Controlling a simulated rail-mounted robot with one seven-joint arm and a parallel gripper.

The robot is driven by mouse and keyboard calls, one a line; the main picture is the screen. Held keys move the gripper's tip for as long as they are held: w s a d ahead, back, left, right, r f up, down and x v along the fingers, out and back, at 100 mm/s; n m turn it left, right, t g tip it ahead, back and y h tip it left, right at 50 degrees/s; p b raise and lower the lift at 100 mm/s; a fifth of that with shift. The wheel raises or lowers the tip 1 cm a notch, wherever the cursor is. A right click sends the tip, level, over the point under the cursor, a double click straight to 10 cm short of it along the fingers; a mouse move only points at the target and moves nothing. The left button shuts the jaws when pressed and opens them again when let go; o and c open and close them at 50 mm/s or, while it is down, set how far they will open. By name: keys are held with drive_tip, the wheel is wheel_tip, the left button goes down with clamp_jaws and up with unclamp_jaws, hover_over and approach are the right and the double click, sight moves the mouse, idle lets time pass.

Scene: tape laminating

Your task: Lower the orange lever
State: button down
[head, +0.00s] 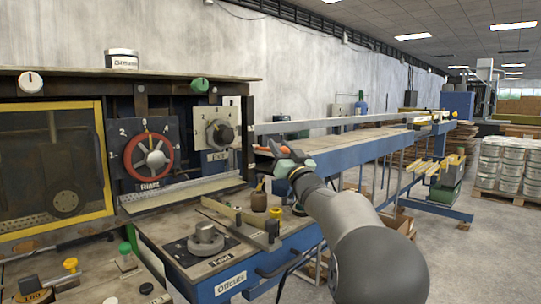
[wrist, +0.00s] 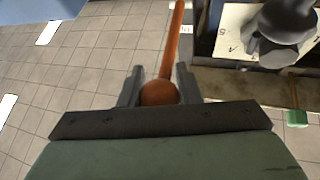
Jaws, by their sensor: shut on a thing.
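The orange lever (wrist: 172,45) shows in the wrist view as a rod running up to the top edge, with a round ball knob (wrist: 158,92) at its near end. My gripper (wrist: 159,80) has one finger on each side of the knob and is shut on it. In the head view my gripper (head: 273,150) is at the right side of the machine, beside the dial panel (head: 214,134). A little orange-red shows there at the fingers; most of the lever is hidden or too small to tell.
A red handwheel (head: 148,155) and a yellow-framed window (head: 50,165) are on the machine to the left. Below is a blue bench with a grey round knob (head: 206,236) and a brown bottle (head: 259,197). A long blue conveyor table (head: 360,147) extends behind my arm.

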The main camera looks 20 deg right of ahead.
drive_tip(key=shift+d, duration=0.1)
idle(0.3)
drive_tip(key=c, duration=1.1)
unclamp_jaws()
drive_tip(key=shift+o, duration=0.2)
drive_tip(key=shift+r, duration=0.55)
drive_tip(key=r, duration=0.3)
drive_tip(key=shift+s, duration=0.4)
drive_tip(key=s+a+r, duration=0.2)
drive_tip(key=s+r, duration=0.2)
drive_tip(key=s, duration=0.2)
drive_tip(key=s+a+r, duration=0.2)
drive_tip(key=s+r, duration=0.3)
drive_tip(key=s, duration=0.1)
drive_tip(key=shift+s+a, duration=0.3)
drive_tip(key=shift+a, duration=0.05)
